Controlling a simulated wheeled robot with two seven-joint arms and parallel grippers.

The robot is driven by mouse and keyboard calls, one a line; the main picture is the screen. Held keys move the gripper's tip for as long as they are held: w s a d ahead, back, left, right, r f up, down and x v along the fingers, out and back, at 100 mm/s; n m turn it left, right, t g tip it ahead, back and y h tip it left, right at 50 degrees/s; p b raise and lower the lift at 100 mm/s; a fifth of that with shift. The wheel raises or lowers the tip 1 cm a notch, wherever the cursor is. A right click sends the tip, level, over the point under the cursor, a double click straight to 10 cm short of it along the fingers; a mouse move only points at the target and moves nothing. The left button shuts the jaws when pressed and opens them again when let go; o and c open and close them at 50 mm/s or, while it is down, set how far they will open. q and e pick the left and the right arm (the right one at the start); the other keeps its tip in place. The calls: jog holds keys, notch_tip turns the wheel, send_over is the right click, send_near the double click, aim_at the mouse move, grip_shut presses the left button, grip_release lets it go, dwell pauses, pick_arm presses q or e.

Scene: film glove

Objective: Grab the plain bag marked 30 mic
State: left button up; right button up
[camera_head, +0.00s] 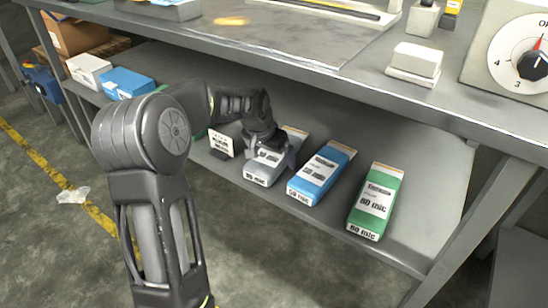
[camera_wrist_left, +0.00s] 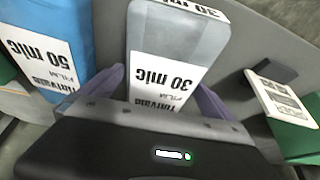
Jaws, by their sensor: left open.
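The plain grey bag marked 30 mic (camera_head: 262,173) lies on the lower shelf, left of a blue bag (camera_head: 321,173) and a green bag (camera_head: 376,203) marked 80 mic. My left gripper (camera_head: 276,155) is over the grey bag and hides part of it. In the left wrist view the grey bag (camera_wrist_left: 178,45) lies between the two purple fingers of my left gripper (camera_wrist_left: 160,92), which are apart, one at each side of it. Whether they touch it I cannot tell. The blue bag there reads 50 mic (camera_wrist_left: 48,50). My right gripper is out of view.
A small white sign (camera_head: 221,143) stands left of the grey bag; it also shows in the wrist view (camera_wrist_left: 280,100). The workbench top (camera_head: 290,45) overhangs the shelf (camera_head: 420,170). White and blue boxes (camera_head: 127,83) stand further left on the shelf.

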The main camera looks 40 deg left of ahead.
pick_arm(q)
jog(key=shift+c, duration=0.3)
jog(key=c, duration=1.3)
jog(key=shift+r, duration=0.1)
jog(key=shift+r+p, duration=0.5)
jog(key=shift+r, duration=0.25)
notch_tip(320, 180, up, 2)
jog(key=shift+r+p, duration=0.15)
jog(key=shift+p, duration=0.5)
jog(key=s+d+p, duration=0.2)
jog(key=s, duration=1.6)
jog(key=shift+f+p, duration=0.25)
jog(key=shift+p, duration=0.05)
